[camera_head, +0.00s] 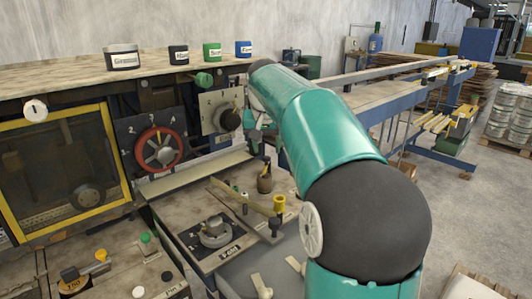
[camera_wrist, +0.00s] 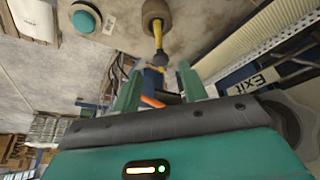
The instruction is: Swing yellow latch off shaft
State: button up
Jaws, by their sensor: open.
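I cannot make out the shaft clearly. In the wrist view my gripper (camera_wrist: 158,80) is open with two green fingers apart and nothing visibly held. Beyond the fingertips a yellow rod (camera_wrist: 158,36) with a dark end runs from a brown round piece (camera_wrist: 155,11); I cannot tell if it is the latch. In the head view my arm covers part of the gripper.
A red dial (camera_head: 160,149) and a grey panel (camera_head: 222,110) stand behind the worktop. A round grey dial fixture (camera_head: 215,232) is left of the latch. In the wrist view a teal button (camera_wrist: 87,18) and an Exit label (camera_wrist: 262,79) show near the gripper.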

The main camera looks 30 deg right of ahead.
aim_at(267, 157)
jog(key=shift+x, duration=1.7)
jog(key=shift+w, duration=0.1)
grip_shut()
jog(key=shift+w+a+m, duration=0.2)
jog(key=shift+a+m, duration=0.1)
jog(key=shift+m, duration=0.2)
jog(key=shift+w+a+m+g+h, duration=0.15)
jog(key=shift+m+g+h, duration=0.1)
jog(key=shift+m, duration=0.25)
jog(key=shift+w+m+g+h, duration=0.15)
jog(key=shift+w+m+h, duration=0.1)
jog(key=shift+m, duration=0.25)
